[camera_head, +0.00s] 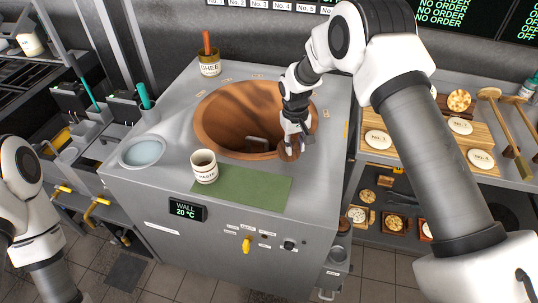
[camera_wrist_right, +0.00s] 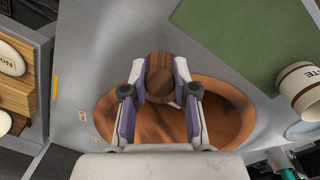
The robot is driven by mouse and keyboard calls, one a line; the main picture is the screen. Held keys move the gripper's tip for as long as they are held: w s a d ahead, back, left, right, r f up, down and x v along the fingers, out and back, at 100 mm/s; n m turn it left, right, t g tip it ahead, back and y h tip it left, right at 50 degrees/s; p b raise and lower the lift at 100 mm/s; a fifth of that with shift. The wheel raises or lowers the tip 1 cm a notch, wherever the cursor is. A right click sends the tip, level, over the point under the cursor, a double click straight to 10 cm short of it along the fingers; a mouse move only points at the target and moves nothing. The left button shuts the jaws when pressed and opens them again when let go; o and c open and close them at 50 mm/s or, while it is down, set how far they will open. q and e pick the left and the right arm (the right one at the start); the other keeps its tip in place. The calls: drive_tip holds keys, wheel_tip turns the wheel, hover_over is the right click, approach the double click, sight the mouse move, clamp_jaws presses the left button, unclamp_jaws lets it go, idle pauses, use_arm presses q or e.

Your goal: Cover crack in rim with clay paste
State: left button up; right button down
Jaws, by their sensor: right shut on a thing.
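The tandoor (camera_head: 215,130) has a round terracotta rim set in a grey counter, and its rim also shows in the wrist view (camera_wrist_right: 235,95). My right gripper (camera_head: 292,142) is over the front right part of the rim. It is shut on a round brown wooden piece (camera_wrist_right: 159,76), which also shows in the head view (camera_head: 288,152). I cannot tell whether this piece touches the rim. A white cup labelled PASTE (camera_head: 204,168) stands upright in front of the oven; it shows in the wrist view too (camera_wrist_right: 300,92). I cannot make out the crack. My left gripper is out of view.
A green mat (camera_head: 245,186) lies bare beside the paste cup. A bowl of water (camera_head: 142,151) is at the left and a GHEE jar (camera_head: 209,63) behind the oven. Wooden boards (camera_head: 392,143) and tools fill the right shelf.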

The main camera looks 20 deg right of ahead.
drive_tip(key=shift+a+f, duration=0.15)
drive_tip(key=a, duration=0.5)
drive_tip(key=shift+w, duration=0.25)
drive_tip(key=shift+d, duration=0.1)
idle(0.3)
